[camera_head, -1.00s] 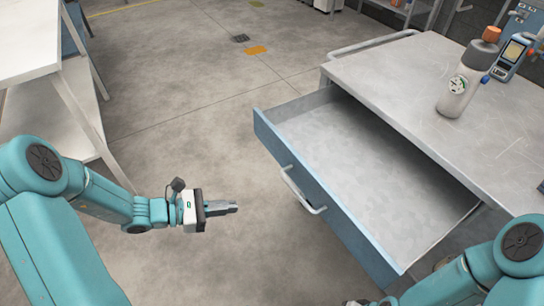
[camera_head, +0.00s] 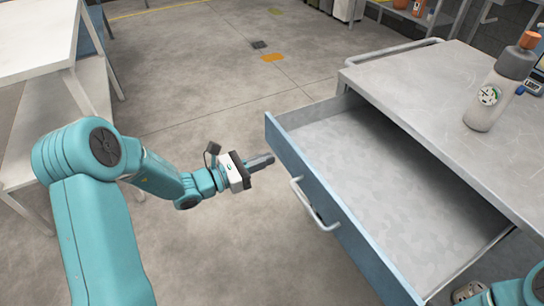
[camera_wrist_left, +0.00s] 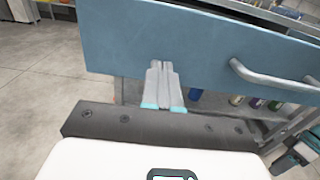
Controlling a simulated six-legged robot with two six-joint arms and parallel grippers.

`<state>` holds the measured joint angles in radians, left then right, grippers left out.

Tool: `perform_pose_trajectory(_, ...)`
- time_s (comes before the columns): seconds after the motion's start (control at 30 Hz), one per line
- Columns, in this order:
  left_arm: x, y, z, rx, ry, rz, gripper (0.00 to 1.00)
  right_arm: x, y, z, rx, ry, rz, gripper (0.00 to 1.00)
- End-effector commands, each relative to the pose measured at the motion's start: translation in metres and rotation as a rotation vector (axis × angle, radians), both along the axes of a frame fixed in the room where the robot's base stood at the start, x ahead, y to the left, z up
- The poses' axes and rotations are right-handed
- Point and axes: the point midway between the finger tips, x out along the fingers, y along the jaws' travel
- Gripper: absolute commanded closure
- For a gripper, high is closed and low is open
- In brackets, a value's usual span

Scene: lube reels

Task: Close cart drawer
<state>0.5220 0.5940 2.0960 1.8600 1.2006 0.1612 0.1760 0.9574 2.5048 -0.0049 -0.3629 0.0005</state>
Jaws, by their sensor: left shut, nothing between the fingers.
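The cart drawer (camera_head: 385,200) is pulled well out of the grey-topped cart (camera_head: 430,80) and looks empty. Its blue front panel (camera_head: 338,215) carries a grey bar handle (camera_head: 314,207). In the left wrist view the blue front panel (camera_wrist_left: 190,45) fills the upper part, with the handle (camera_wrist_left: 270,78) to the right. My left gripper (camera_head: 268,160) is shut and empty, close in front of the panel's far-end portion, left of the handle. In the left wrist view the fingertips (camera_wrist_left: 161,66) overlap the panel's lower part; I cannot tell whether they touch. My right gripper is only doubtfully visible at the lower right edge.
A bottle with an orange cap (camera_head: 499,88) and a handheld device (camera_head: 536,80) stand on the cart top. A white table (camera_head: 35,40) stands at the left. The floor (camera_head: 215,110) between table and cart is clear. Several bottles show below the drawer in the left wrist view.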

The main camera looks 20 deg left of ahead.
Motion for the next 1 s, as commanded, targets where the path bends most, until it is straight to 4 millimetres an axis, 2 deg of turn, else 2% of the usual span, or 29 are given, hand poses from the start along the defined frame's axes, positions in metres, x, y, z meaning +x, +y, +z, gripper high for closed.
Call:
perform_pose_trajectory(0.23, 0.02, -0.014, 0.0, 0.0, 0.0, -0.002, 1.0, 0.0, 0.0, -0.001, 0.0, 0.0, 0.0, 0.57)
perform_pose_trajectory(0.73, 0.022, -0.015, -0.001, 0.001, 0.001, -0.002, 1.0, 0.0, 0.0, -0.001, 0.0, 0.0, 0.0, 0.57)
perform_pose_trajectory(1.0, 0.03, -0.021, -0.001, 0.001, -0.001, -0.003, 1.0, 0.0, 0.0, -0.004, 0.0, 0.0, 0.0, 0.57)
